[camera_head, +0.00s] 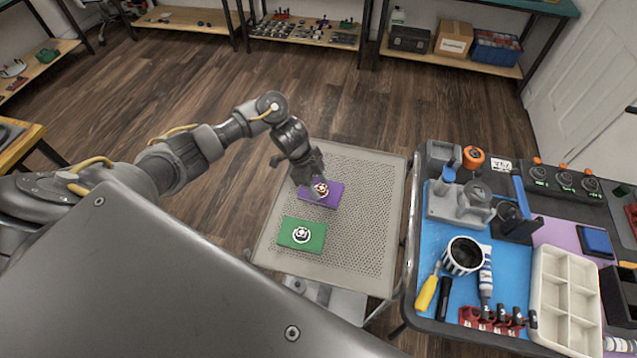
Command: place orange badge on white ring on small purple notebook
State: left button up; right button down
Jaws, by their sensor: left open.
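The small purple notebook (334,198) lies on a grey perforated cart top (370,240). A small round orange badge (321,187) shows on the notebook, within or over a white ring mark; the ring is mostly covered, and I cannot tell how well they are centred. My left gripper (312,190) reaches down at the left part of the purple notebook, right beside the badge. Its jaws are open, and its fingers hide part of the notebook. My right gripper is not in view.
A green notebook (288,237) with a white ring design lies in front of the purple one. The cart's right half is clear. At the right, a workbench with a blue mat (424,258) bears tools, a striped cup (464,256) and a white divided tray (541,290).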

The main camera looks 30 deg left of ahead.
pick_arm(q)
jog(key=shift+r, duration=0.25)
jog(key=p+v, duration=0.1)
jog(key=v, duration=1)
jog(key=shift+a+r+p, duration=0.2)
jog(key=shift+r+p, duration=0.15)
jog(key=shift+d, duration=0.1)
